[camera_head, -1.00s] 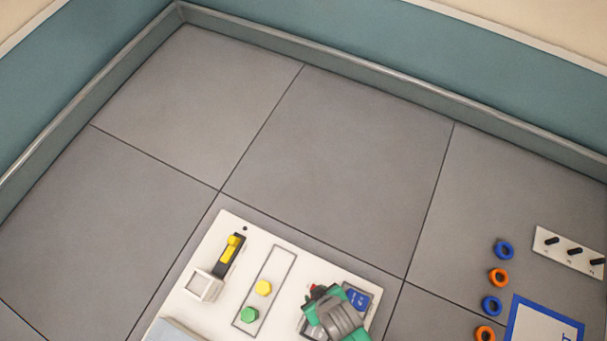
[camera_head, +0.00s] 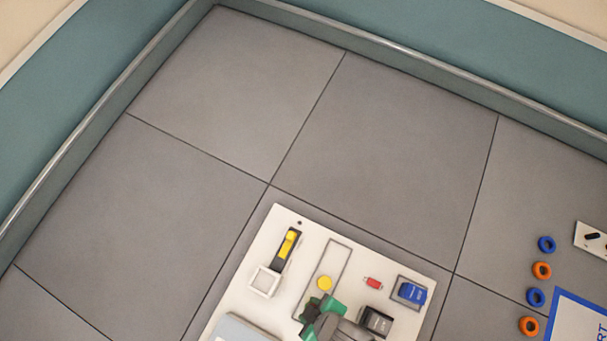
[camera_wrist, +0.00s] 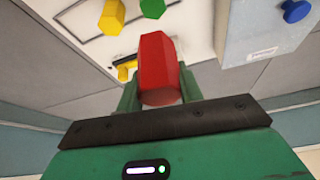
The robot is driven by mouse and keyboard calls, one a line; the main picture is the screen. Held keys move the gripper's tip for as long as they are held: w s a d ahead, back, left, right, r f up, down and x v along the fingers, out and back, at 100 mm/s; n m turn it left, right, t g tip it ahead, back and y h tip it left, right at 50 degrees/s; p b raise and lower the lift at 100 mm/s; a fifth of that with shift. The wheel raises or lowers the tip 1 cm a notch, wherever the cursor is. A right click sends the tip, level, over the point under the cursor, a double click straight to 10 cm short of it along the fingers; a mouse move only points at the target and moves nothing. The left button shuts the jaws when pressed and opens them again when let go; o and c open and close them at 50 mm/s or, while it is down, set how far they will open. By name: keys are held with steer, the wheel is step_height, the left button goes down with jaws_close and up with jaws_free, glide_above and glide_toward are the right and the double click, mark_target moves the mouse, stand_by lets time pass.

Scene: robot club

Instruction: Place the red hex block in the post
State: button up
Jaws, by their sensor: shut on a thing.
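The red hex block (camera_wrist: 158,66) is held between my gripper's green fingers in the wrist view, its long faces showing. My gripper (camera_head: 318,308) is over the white board (camera_head: 297,228) in the head view, near the outlined rectangle, and hides the held block there. In the wrist view, a yellow hex block (camera_wrist: 112,17) and a green hex block (camera_wrist: 152,8) stand on the board beyond the held block. The yellow one also shows in the head view (camera_head: 325,283); the green one is hidden behind my gripper there. I cannot tell which part is the post.
The board carries a yellow lever (camera_head: 289,243), a white square frame (camera_head: 265,281), a small red part (camera_head: 373,283), a blue box (camera_head: 411,292), a dark box (camera_head: 377,320) and a grey box (camera_head: 245,331). Blue and orange rings (camera_head: 542,270) lie at the right. Floor behind is clear.

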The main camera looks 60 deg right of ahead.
steer(key=shift+s, duration=0.35)
glide_toward(256, 276)
steer(key=shift+p+x, duration=0.35)
steer(key=shift+x, duration=0.85)
steer(key=x, duration=0.3)
steer(key=shift+f, duration=0.1)
steer(key=shift+c, duration=0.9)
steer(key=shift+s+f, duration=0.15)
steer(key=shift+f, duration=0.25)
jaws_close()
steer(key=o, duration=1.2)
jaws_free()
steer(key=shift+s, duration=0.1)
steer(key=shift+r, duration=0.1)
